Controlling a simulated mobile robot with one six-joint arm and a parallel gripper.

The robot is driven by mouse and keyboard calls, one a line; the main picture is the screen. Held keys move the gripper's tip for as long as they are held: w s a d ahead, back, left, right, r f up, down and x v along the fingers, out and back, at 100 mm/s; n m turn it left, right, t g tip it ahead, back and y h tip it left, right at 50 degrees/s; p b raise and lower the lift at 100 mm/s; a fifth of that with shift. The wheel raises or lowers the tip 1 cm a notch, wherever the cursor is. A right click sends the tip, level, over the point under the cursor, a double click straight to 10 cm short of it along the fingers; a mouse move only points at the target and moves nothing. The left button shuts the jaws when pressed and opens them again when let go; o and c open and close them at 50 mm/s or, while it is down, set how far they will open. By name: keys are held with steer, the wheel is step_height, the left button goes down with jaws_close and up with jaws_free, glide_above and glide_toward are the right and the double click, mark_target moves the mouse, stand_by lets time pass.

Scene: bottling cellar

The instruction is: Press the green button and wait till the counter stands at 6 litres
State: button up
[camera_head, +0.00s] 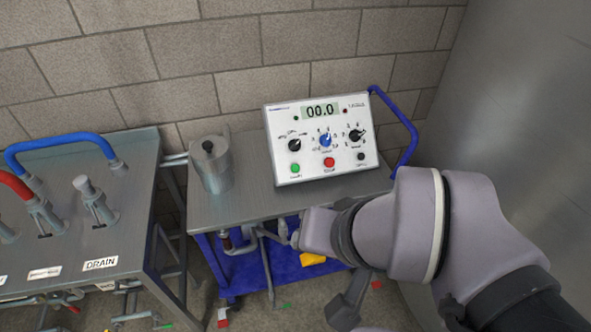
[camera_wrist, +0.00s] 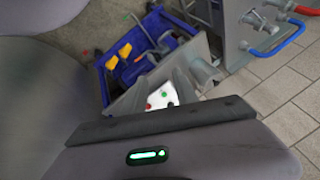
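A white control box (camera_head: 310,172) stands tilted on a metal-topped cart. Its counter (camera_head: 320,110) reads 00.0. The green button (camera_head: 295,168) is at its lower left, beside the red button (camera_head: 329,162). Part of the white panel also shows in the wrist view (camera_wrist: 158,98), with a red and a green spot. My arm reaches in from the lower right of the head view, in front of the cart and below the box. In the wrist view a dark bar of my gripper (camera_wrist: 160,121) crosses the lower part. Nothing visibly touches the green button.
A metal canister (camera_head: 212,170) stands on the cart left of the box. A blue handle (camera_head: 398,125) rises at the cart's right. A second metal table (camera_head: 130,240) with blue and red hoses and a DRAIN label is at left. A brick wall is behind; a grey surface is at right.

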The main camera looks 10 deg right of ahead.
jaws_close()
stand_by(1.7)
